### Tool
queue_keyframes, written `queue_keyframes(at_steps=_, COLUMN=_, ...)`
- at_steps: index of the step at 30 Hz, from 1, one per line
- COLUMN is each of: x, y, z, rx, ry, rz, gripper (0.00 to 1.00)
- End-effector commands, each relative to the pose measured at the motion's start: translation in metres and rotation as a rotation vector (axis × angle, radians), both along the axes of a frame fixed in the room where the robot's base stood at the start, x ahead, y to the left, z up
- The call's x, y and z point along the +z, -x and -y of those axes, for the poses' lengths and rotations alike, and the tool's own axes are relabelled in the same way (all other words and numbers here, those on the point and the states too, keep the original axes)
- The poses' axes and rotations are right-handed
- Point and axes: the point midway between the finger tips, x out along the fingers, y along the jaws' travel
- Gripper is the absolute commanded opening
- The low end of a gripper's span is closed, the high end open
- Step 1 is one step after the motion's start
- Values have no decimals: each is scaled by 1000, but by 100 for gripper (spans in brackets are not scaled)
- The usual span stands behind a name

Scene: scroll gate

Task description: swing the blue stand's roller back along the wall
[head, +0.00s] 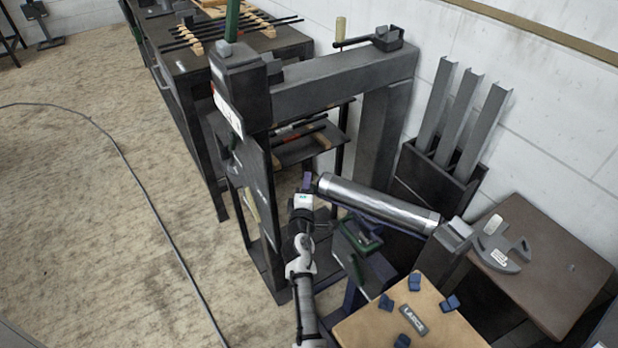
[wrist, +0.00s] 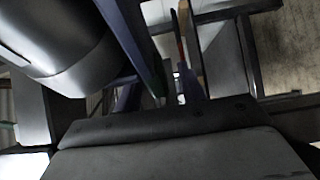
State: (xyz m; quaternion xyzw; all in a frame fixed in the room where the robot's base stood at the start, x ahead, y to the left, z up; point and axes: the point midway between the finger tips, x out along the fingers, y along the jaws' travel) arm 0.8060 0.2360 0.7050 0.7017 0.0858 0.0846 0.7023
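The roller (head: 385,205) is a shiny metal cylinder. It lies at a slant, its left end near the dark gate frame and its right end near a small bracket by the wall. The blue stand (head: 352,298) is below it, mostly hidden. A blue-purple end piece (head: 307,180) shows at the roller's left end. My gripper (head: 304,193) is right at this piece; I cannot tell whether its fingers are around it. In the wrist view the roller (wrist: 62,45) fills the upper left, with a blue bar (wrist: 125,35) beside it. The fingers are not clear there.
A dark gate frame (head: 340,85) stands close behind and left of my gripper. A rack with upright grey channels (head: 455,115) is by the wall. A wooden-topped table (head: 450,325) with small blue blocks is at front right. The floor at left is open, with a cable (head: 150,200).

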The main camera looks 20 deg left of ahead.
Motion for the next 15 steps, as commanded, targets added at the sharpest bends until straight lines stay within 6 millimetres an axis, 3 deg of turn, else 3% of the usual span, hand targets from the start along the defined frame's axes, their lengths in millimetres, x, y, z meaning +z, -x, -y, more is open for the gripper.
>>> queue_keyframes(at_steps=10, x=0, y=1, z=0, rx=0, ry=0, rz=0, gripper=39)
queue_keyframes(at_steps=15, x=0, y=0, z=0, rx=0, ry=-1, rz=0, gripper=16)
